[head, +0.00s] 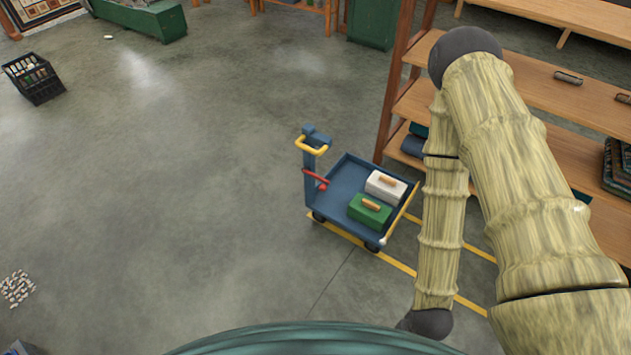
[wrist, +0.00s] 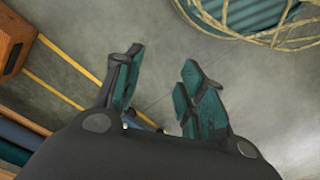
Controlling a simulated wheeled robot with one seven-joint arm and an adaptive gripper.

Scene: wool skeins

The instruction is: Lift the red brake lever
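The red brake lever (head: 316,178) is on the left side of a blue cart (head: 346,178), below its yellow handle (head: 311,146). It slants down to the right from the cart's upright post. In the wrist view, my gripper (wrist: 160,78) is open, with its two teal-padded fingers apart and nothing between the tips but grey floor. The lever cannot be made out there. In the head view my gripper does not show, and my arm hangs to the right of the cart, apart from the lever.
A white box (head: 386,186) and a green box (head: 369,211) lie on the cart. Wooden shelving (head: 560,92) stands behind and right of it. Yellow floor lines (head: 398,264) run beside the cart. The floor to its left is clear, up to a black crate (head: 36,82).

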